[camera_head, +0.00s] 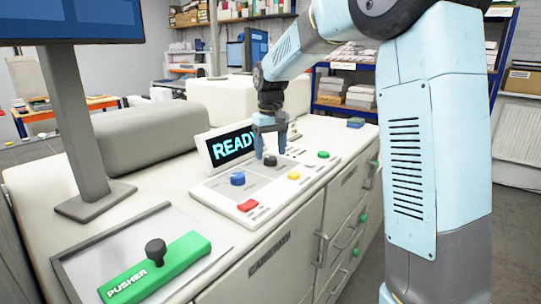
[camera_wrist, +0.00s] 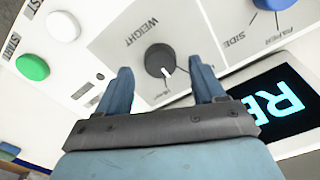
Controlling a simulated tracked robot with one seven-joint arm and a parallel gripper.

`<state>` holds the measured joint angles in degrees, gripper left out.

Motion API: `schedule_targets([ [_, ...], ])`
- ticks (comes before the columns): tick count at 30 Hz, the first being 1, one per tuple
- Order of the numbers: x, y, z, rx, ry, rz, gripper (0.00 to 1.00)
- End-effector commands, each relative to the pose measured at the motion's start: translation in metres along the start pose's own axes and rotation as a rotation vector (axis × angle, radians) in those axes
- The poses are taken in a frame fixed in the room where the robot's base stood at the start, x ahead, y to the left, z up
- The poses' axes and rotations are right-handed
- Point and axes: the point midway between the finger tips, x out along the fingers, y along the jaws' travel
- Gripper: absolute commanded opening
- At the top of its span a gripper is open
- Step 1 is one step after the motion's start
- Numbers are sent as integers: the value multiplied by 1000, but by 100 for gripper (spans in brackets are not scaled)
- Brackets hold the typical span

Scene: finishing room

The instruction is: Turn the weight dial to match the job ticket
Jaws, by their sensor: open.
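The weight dial (camera_wrist: 158,61) is a round black knob with a white pointer mark on a grey panel labelled WEIGHT. In the wrist view its mark points toward the lower right of the picture, and the small scale lettering is unreadable. In the head view the dial (camera_head: 270,160) sits just under my gripper (camera_head: 268,148). My gripper is open, its two blue fingers (camera_wrist: 160,66) on either side of the dial in the wrist view. I cannot make out a job ticket in either view.
A blue knob (camera_head: 237,178) is beside the dial, with red (camera_head: 247,205), yellow (camera_head: 293,175) and green (camera_head: 323,154) buttons in front. The READY display (camera_head: 232,146) stands behind. A green PUSHER bar (camera_head: 155,268) with a black knob lies front left.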

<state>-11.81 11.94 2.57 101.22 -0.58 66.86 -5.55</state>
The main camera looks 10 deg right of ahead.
Motion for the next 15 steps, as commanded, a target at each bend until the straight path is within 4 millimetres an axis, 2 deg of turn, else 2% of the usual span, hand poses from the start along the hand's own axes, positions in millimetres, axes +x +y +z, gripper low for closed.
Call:
schedule_targets([
  [6, 19, 0, 0, 0, 0, 0, 69],
  [15, 22, 0, 0, 0, 0, 0, 69],
])
